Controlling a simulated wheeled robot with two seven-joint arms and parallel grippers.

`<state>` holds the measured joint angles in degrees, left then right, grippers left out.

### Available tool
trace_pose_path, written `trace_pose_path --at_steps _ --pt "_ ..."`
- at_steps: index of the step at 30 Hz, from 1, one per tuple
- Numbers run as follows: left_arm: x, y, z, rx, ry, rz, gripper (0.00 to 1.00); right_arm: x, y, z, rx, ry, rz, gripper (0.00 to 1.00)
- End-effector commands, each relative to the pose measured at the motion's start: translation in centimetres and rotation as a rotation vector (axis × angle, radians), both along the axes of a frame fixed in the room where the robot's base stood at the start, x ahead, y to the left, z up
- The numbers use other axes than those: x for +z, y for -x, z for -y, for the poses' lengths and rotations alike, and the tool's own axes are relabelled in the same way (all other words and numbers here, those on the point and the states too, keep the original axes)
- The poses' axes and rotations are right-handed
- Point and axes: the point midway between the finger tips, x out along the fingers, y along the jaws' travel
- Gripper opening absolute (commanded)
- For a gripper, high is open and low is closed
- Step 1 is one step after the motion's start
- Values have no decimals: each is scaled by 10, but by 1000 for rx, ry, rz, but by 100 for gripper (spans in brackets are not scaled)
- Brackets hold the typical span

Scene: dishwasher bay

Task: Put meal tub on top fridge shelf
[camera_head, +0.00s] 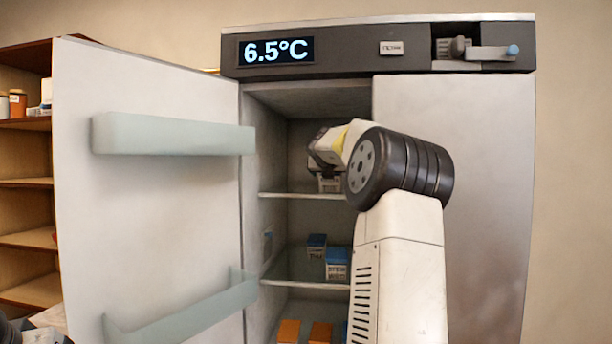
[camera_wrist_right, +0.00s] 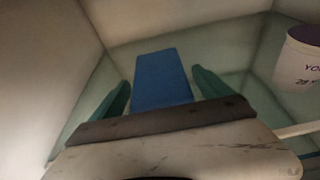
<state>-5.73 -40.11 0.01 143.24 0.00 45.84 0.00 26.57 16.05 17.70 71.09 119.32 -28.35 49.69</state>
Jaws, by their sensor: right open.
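The fridge (camera_head: 455,180) stands with its left door (camera_head: 150,200) open. My right arm reaches into its upper compartment, and my right gripper (camera_head: 325,158) is above the top shelf (camera_head: 290,195). In the right wrist view, a blue rectangular top (camera_wrist_right: 162,80), apparently the meal tub's lid, lies between the two teal fingers of that open gripper (camera_wrist_right: 161,77). Small gaps show beside the fingers. A pale block (camera_head: 330,184) shows under the gripper on the top shelf; I cannot tell whether it is the same thing. My left gripper is not in view.
A white tub with a purple rim (camera_wrist_right: 298,62) stands to the right in the wrist view. Blue-topped boxes (camera_head: 336,262) stand on the middle shelf, and orange-topped ones (camera_head: 320,332) lower down. The open door carries two racks (camera_head: 175,134). Wooden shelving (camera_head: 28,205) stands at left.

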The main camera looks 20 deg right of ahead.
Motion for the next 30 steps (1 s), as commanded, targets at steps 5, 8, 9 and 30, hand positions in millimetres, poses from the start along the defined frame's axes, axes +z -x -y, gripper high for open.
trace_pose_path --at_steps 5,8,9,30 --pt "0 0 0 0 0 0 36 13 34 -20 1 3 1 89" --pt "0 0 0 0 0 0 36 20 51 -31 -1 1 2 89" --pt "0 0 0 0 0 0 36 21 57 -34 -1 1 1 89" --pt "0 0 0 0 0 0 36 28 80 -49 -1 0 -1 89"
